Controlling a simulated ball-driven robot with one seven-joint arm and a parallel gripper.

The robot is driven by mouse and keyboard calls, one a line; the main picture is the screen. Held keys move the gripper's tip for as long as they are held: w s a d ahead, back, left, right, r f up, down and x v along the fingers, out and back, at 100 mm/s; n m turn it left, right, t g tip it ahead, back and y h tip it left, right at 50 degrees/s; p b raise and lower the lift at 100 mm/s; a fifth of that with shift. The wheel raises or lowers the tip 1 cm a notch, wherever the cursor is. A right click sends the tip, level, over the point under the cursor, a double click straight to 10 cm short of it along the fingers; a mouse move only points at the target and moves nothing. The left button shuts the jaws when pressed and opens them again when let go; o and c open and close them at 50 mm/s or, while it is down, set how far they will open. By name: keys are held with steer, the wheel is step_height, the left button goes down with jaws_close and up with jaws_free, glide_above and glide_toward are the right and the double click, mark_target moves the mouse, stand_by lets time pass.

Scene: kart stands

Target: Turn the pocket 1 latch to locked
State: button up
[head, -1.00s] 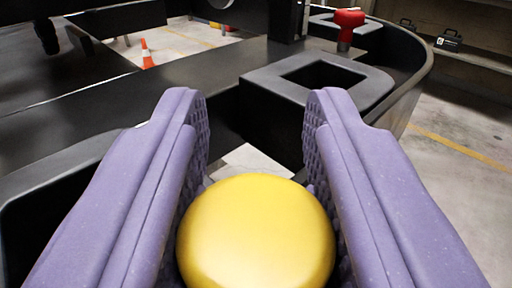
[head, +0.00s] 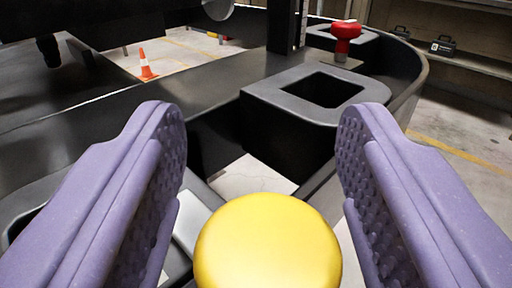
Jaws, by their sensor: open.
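My gripper (head: 262,115) is open, with its two purple padded fingers wide apart at left and right. A round, smooth yellow knob (head: 268,245) sits low between the fingers, with a clear gap to each pad. Its lower edge is cut off by the picture, and what it is mounted on is hidden beneath it. A red knob (head: 346,32) on a short stem stands farther back, beyond the fingers. No label shows, so I cannot tell which knob is the pocket 1 latch or whether it is locked.
A dark frame with a square-holed pocket (head: 325,88) lies ahead, bounded by a curved black wall (head: 410,75) at right. A dark upright post (head: 284,25) stands behind. An orange cone (head: 147,65) is on the floor far left. Black cases (head: 442,45) sit on a shelf at right.

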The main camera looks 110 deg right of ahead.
steer(key=p+v, duration=0.2)
steer(key=v, duration=0.5)
steer(key=shift+w+a, duration=0.2)
steer(key=shift+a, duration=0.1)
